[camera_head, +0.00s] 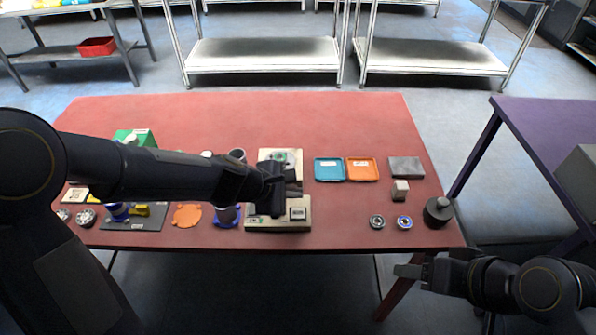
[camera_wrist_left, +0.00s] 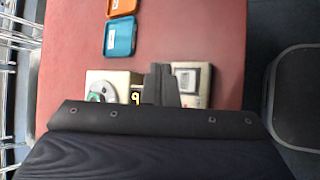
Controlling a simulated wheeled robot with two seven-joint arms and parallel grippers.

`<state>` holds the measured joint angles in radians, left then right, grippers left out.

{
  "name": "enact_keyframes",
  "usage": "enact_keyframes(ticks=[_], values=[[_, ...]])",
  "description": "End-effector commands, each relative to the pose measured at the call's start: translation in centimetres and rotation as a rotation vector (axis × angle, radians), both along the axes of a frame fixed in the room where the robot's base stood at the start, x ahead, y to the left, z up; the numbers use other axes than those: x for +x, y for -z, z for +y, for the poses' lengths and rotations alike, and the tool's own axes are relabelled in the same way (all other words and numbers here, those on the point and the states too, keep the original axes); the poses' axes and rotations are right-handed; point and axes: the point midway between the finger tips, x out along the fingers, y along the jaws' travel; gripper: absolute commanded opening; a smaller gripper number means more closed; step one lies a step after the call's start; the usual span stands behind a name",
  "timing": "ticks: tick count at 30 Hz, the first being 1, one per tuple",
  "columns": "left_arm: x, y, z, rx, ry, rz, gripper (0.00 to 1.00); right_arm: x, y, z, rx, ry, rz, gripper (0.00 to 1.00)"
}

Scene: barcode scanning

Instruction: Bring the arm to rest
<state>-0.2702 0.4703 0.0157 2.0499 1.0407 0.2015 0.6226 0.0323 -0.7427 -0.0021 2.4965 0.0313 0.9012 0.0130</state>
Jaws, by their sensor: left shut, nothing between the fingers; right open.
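My left arm reaches across the red table (camera_head: 330,110) from the left. Its gripper (camera_head: 277,190) is over a beige device (camera_head: 285,156), shut and empty. In the left wrist view the shut gripper (camera_wrist_left: 160,85) shows in front of the same beige device (camera_wrist_left: 192,72), whose middle it hides. My right gripper (camera_head: 408,271) is at the lower right, off the table's front edge, open and empty.
A teal tray (camera_head: 329,169) and an orange tray (camera_head: 362,169) lie right of the device. A grey block (camera_head: 406,167), a small cube (camera_head: 400,190), two round bearings (camera_head: 404,222) and a dark knobbed weight (camera_head: 438,212) are at the right. Several parts crowd the left side.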

Motion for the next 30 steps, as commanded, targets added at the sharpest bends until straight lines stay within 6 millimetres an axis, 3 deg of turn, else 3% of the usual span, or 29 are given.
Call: enact_keyframes(ticks=[6, 11, 15, 19, 24, 30], values=[[-0.1, -0.5, 0.3, 0.002, 0.011, -0.013, 0.0, 0.0, 0.0, 0.0, 0.0, 0.0, 0.0, 0.57], [-1.8, -4.0, 2.9, 0.042, 0.125, -0.14, 0.0, 0.0, 0.0, 0.0, 0.0, 0.0, 0.0, 0.57], [-5.8, -8.0, 7.0, 0.157, 0.317, -0.33, 0.0, 0.0, 0.0, 0.0, 0.0, 0.0, 0.0, 0.57], [-10.8, -9.8, 10.8, 0.319, 0.505, -0.477, 0.0, 0.0, 0.0, 0.0, 0.0, 0.0, 0.0, 0.57], [-17.3, -9.7, 15.4, 0.566, 0.717, -0.586, 0.0, 0.0, 0.0, 0.0, 0.0, 0.0, 0.0, 0.57], [-22.1, -8.1, 18.7, 0.774, 0.873, -0.601, 0.0, 0.0, 0.0, 0.0, 0.0, 0.0, 0.0, 0.57]])
